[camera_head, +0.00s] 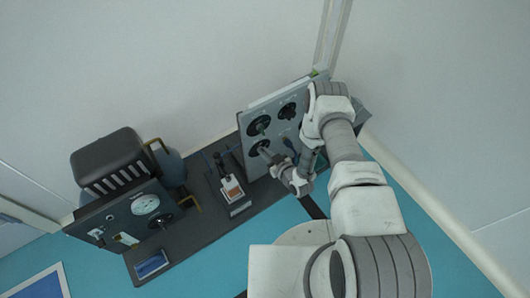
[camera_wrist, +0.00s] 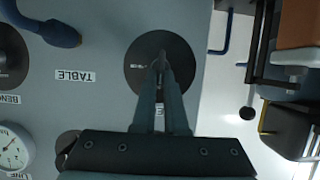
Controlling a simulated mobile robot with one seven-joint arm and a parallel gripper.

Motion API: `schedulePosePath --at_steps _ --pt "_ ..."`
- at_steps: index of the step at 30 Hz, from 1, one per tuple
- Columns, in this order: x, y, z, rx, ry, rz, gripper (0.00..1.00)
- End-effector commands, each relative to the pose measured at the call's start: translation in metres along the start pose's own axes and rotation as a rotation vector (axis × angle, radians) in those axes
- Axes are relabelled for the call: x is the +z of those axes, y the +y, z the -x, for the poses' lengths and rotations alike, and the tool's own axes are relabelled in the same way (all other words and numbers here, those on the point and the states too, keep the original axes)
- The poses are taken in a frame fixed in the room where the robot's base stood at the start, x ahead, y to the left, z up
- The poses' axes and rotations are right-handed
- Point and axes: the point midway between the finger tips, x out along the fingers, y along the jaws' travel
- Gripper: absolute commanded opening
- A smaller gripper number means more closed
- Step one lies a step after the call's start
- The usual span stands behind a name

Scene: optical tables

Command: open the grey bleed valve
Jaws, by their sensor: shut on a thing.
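A grey panel (camera_head: 246,165) with several dark round dials stands upright on the bench. My gripper (camera_head: 267,154) reaches to the lower-left dial (camera_head: 257,147) of this panel. In the wrist view, the fingers of my gripper (camera_wrist: 161,75) converge on a small grey valve handle (camera_wrist: 160,56) at the middle of a dark round disc (camera_wrist: 180,50). The gripper is shut on that handle. The fingers hide part of the handle and the lower part of the disc. The small label beside the disc is too unclear to read.
A blue lever (camera_wrist: 60,33) sits near labels reading TABLE and BENCH, with a white gauge (camera_wrist: 12,150) at lower left. On the dark bench stand a small device (camera_head: 232,188) and a gauge panel (camera_head: 120,222). Blue floor lies in front.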

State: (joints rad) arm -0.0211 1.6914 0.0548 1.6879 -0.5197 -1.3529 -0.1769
Motion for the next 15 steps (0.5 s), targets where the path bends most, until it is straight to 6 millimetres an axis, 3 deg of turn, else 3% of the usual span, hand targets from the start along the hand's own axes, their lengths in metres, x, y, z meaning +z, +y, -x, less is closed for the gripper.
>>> schedulePosePath --at_steps 15 --pt "-0.0003 0.0016 -0.0003 -0.017 0.000 -0.043 0.00"
